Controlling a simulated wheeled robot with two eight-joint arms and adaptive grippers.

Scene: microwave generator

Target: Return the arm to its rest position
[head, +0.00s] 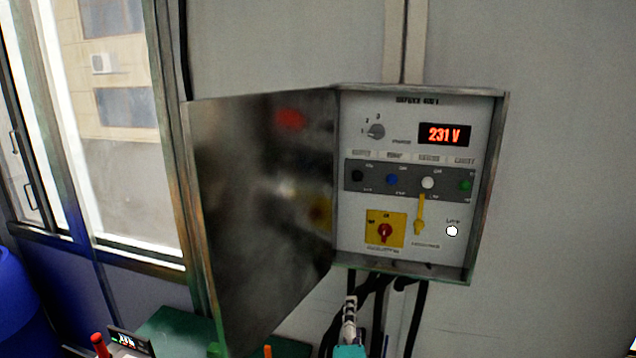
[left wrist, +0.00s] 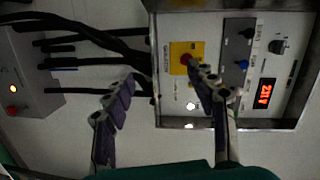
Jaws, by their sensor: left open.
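My left gripper (left wrist: 165,85) is open in the left wrist view, with its two dark fingers apart and nothing between them. In that view one fingertip overlaps the red knob on the yellow plate of the control panel (left wrist: 208,55); I cannot tell whether it touches. In the head view part of this gripper (head: 350,318) shows at the bottom edge, below the open control box (head: 405,180). The box's display (head: 444,134) reads 231 V and a white lamp (head: 452,230) is lit. My right gripper is not in view.
The box's metal door (head: 262,200) stands open to the left. Dark cables (head: 418,310) hang below the box. A window (head: 90,120) and a blue drum (head: 18,305) are at the left. A grey box (left wrist: 30,75) with a light shows in the left wrist view.

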